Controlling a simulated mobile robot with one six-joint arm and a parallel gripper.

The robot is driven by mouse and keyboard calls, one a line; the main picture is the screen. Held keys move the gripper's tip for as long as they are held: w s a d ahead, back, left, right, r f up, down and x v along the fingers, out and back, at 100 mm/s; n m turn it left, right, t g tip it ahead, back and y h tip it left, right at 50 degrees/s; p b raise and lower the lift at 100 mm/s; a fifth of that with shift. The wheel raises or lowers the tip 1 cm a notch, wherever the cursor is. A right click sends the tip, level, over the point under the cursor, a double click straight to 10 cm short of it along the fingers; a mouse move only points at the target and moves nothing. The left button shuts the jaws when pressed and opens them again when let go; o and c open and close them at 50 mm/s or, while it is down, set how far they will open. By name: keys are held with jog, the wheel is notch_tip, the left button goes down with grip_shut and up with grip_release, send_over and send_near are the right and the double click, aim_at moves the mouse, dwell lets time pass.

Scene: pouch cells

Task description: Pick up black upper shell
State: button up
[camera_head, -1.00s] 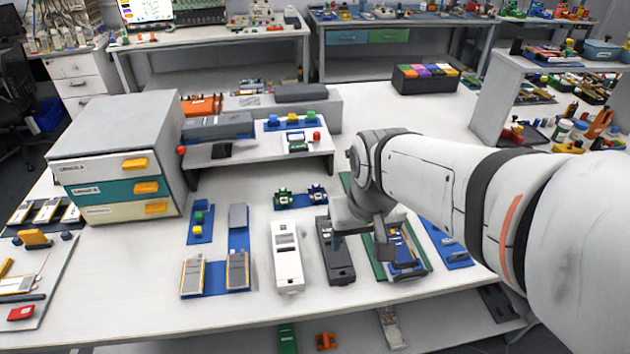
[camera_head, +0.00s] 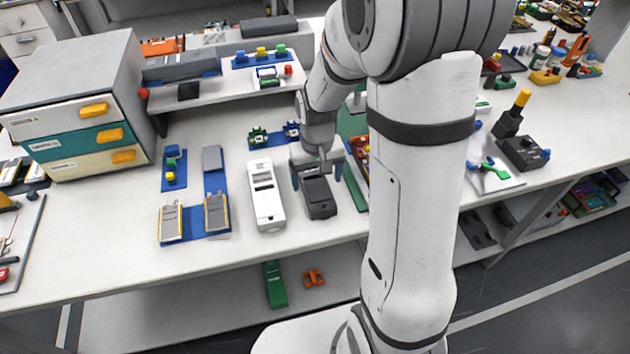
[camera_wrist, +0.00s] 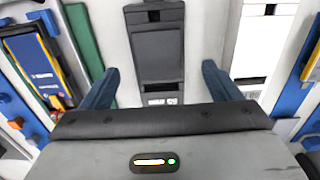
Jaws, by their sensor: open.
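The black upper shell (camera_head: 319,199) lies flat on the white table, with a rectangular recess and a small slotted window showing in the wrist view (camera_wrist: 158,45). My gripper (camera_head: 317,178) is above its far part. The two blue-grey fingers are open, one on each side of the shell, and appear apart from it in the wrist view (camera_wrist: 158,84). The near end of the shell in the head view is uncovered. Its far end is hidden under my gripper there.
A white shell (camera_head: 266,196) lies close to the left of the black one, with a narrow gap. A green board (camera_head: 353,189) lies close on the right. Blue trays with pouch cells (camera_head: 215,214) are further left. The table's front edge is near.

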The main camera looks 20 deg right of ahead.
aim_at(317, 187)
jog(key=f, duration=0.4)
jog(key=shift+w, duration=0.2)
jog(key=shift+c, duration=0.3)
jog(key=c, duration=1)
